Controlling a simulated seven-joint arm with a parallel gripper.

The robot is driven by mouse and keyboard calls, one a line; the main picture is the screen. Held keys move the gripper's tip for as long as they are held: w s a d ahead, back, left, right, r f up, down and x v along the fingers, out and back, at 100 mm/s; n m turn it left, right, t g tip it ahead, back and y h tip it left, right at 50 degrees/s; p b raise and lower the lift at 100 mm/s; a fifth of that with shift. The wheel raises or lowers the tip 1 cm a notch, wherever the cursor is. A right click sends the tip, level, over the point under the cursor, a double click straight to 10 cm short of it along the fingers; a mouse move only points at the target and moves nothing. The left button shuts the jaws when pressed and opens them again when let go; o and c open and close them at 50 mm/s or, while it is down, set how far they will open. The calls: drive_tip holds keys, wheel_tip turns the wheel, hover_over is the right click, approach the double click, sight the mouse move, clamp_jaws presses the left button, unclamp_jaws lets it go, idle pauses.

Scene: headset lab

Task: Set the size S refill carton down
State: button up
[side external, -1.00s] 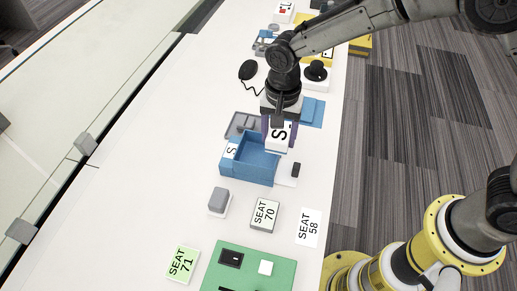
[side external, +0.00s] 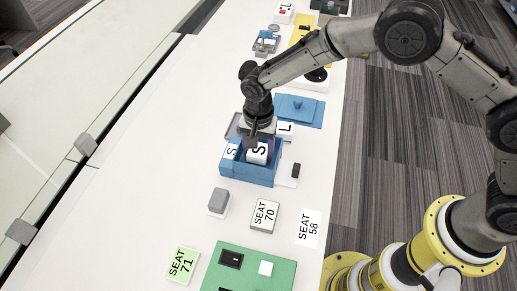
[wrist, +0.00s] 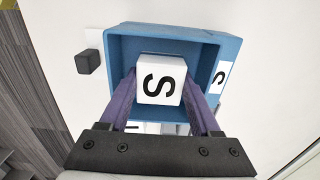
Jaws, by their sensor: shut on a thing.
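The size S refill carton is a white box with a black S (side external: 257,152), also seen in the wrist view (wrist: 160,80). My gripper (side external: 257,143) is shut on it, with purple fingers on both sides in the wrist view (wrist: 160,95). The blue open-topped bin (side external: 248,179) carries a white S label on its left side; it also shows in the wrist view (wrist: 210,42). The carton is over or inside the bin's opening. I cannot tell whether it touches the bin floor.
A white card marked L (side external: 286,129) stands just behind the bin. A small black block (side external: 295,170) is at its right. The white table is clear at left.

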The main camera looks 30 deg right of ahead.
sight(259, 150)
drive_tip(key=shift+f, duration=0.15)
drive_tip(key=o, duration=1.4)
drive_tip(key=shift+c, duration=0.2)
wheel_tip(259, 150, up, 12)
drive_tip(key=shift+r, duration=0.2)
